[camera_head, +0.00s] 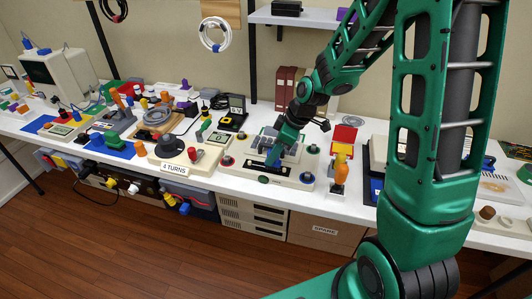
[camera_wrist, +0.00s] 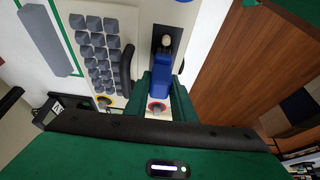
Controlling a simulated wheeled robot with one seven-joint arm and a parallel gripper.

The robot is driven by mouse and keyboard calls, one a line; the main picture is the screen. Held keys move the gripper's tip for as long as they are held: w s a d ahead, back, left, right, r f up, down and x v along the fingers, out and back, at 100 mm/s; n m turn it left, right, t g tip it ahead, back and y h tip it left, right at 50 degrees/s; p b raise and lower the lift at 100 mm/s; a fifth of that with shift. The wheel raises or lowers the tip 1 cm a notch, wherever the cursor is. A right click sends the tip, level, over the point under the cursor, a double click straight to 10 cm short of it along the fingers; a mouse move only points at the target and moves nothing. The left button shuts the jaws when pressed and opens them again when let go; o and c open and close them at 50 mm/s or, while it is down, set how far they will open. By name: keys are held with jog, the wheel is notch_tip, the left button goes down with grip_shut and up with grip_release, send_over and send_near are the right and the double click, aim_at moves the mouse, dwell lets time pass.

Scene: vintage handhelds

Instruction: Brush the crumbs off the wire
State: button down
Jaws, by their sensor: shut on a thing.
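In the head view my gripper (camera_head: 271,158) is low over a cream panel (camera_head: 236,170) in the middle of the bench. In the wrist view my gripper (camera_wrist: 163,92) is shut on a blue, block-like handle (camera_wrist: 161,74). The handle lies along a dark slot (camera_wrist: 157,32) in the panel, and a pale round tip (camera_wrist: 166,40) shows in the slot beyond it. I cannot tell whether the handle is a brush or whether it rests in the slot. I cannot make out the wire or any crumbs on it.
Grey keys (camera_wrist: 95,45) and a black bar handle (camera_wrist: 126,68) are close left of my gripper. A box marked 4 TURNS (camera_head: 175,168) stands left on the crowded bench; a red-and-yellow stand (camera_head: 343,140) is at right. Open floor (camera_head: 120,225) lies in front.

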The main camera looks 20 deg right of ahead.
dwell(0.3)
jog(key=shift+w+a, duration=0.65)
jog(key=shift+a, duration=0.3)
jog(key=shift+w+a, duration=0.65)
jog(key=shift+a, duration=0.25)
jog(key=shift+d, duration=0.1)
jog(key=shift+s+d+f, duration=0.1)
jog(key=shift+s+d, duration=0.6)
jog(key=shift+d, duration=0.25)
jog(key=shift+s+d, duration=0.7)
jog(key=shift+d, duration=0.2)
jog(key=shift+r, duration=3.05)
jog(key=shift+f, duration=0.1)
